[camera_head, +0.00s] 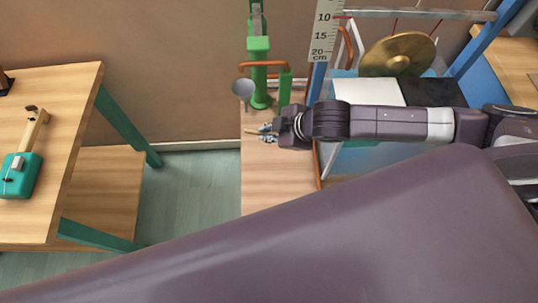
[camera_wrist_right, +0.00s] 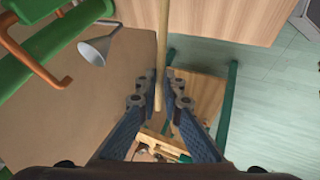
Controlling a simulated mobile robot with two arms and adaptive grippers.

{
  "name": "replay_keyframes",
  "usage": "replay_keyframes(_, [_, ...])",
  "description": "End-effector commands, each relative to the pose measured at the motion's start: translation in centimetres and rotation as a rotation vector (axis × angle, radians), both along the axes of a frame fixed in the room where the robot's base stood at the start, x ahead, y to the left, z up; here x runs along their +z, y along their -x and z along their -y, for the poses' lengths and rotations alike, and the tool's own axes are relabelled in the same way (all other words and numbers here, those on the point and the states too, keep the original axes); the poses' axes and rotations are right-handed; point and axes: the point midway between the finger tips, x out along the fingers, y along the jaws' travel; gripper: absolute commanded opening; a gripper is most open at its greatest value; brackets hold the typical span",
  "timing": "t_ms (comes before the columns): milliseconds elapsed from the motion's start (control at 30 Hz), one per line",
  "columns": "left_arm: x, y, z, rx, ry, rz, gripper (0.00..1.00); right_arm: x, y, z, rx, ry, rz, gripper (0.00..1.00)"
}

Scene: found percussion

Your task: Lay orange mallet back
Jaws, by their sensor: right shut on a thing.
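My right gripper (camera_head: 267,132) reaches left over the wooden table (camera_head: 262,178) in the head view, fingers pointing left. In the right wrist view, the gripper (camera_wrist_right: 161,92) is shut on a thin pale wooden stick (camera_wrist_right: 163,50), which I take to be the orange mallet's handle. The stick runs from between the fingers to the top edge of that view. No orange mallet head shows, so the colour of the head cannot be told. My left gripper is not in view.
A green stand (camera_head: 258,75) with an orange bar and a grey funnel (camera_head: 243,88) stand behind the gripper. A gold gong (camera_head: 398,55) hangs in a blue frame at the right. Another wooden table (camera_head: 85,90) with a teal instrument (camera_head: 20,175) is at the left, across a floor gap.

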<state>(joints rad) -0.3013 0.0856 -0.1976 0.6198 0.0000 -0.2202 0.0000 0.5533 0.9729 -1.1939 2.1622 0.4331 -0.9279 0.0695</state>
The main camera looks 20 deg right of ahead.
Motion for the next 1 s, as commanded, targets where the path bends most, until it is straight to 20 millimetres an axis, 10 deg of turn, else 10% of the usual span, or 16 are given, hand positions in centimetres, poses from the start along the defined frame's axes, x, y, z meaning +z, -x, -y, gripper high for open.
replay_keyframes(333, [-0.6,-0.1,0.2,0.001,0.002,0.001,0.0,-9.0,0.1,0.0,-0.001,0.002,-0.003,0.0])
replay_keyframes(1000, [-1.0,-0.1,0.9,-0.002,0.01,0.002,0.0,-14.6,0.0,0.0,-0.001,0.0,-0.001,0.0])
